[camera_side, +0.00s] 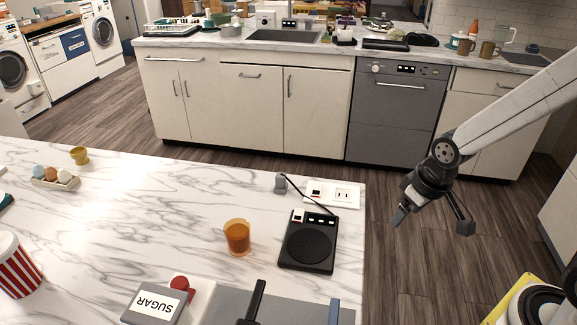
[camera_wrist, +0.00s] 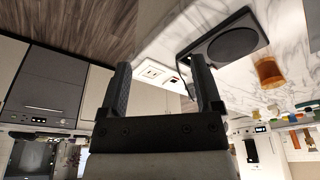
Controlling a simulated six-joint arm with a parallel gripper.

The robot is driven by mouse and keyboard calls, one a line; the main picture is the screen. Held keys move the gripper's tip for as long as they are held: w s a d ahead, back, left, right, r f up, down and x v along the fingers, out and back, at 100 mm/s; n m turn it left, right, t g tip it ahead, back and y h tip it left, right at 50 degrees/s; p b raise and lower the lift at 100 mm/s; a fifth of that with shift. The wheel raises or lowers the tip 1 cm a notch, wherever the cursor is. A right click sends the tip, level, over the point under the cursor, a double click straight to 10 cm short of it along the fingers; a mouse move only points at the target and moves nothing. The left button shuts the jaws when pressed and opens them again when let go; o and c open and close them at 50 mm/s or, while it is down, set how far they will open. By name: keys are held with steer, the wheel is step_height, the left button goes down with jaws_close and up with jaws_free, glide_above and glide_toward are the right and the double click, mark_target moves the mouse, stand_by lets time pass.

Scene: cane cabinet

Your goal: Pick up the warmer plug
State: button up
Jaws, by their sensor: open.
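The warmer plug (camera_side: 280,182) is a small grey block lying on the marble counter. Its dark cord runs right and down to the black warmer (camera_side: 310,242), a flat plate with a round pad and a lit strip. The warmer also shows in the wrist view (camera_wrist: 226,42). I cannot make out the plug in the wrist view; the right finger may cover it. My gripper (camera_side: 433,218) is open and empty, off the counter's right edge and well apart from the plug. Its two fingers also show in the wrist view (camera_wrist: 160,64).
A white socket panel (camera_side: 343,194) lies beside the plug near the counter's edge. A sugar box (camera_side: 155,305) is at the front. Open floor lies beyond the counter, before the cabinets.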

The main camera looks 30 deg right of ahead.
steer(key=w+a+n+y, duration=0.15)
steer(key=w+n, duration=0.25)
steer(key=w, duration=1.3)
steer(key=n+y, duration=0.2)
steer(key=n, duration=0.3)
glide_above(283, 175)
steer(key=s+d, duration=0.1)
steer(key=d, duration=0.1)
steer(key=shift+t, duration=0.3)
steer(key=f, duration=0.4)
steer(key=shift+s+f, duration=0.15)
steer(key=shift+s, duration=0.05)
steer(key=shift+x, duration=1.3)
steer(key=shift+x, duration=2.6)
jaws_close()
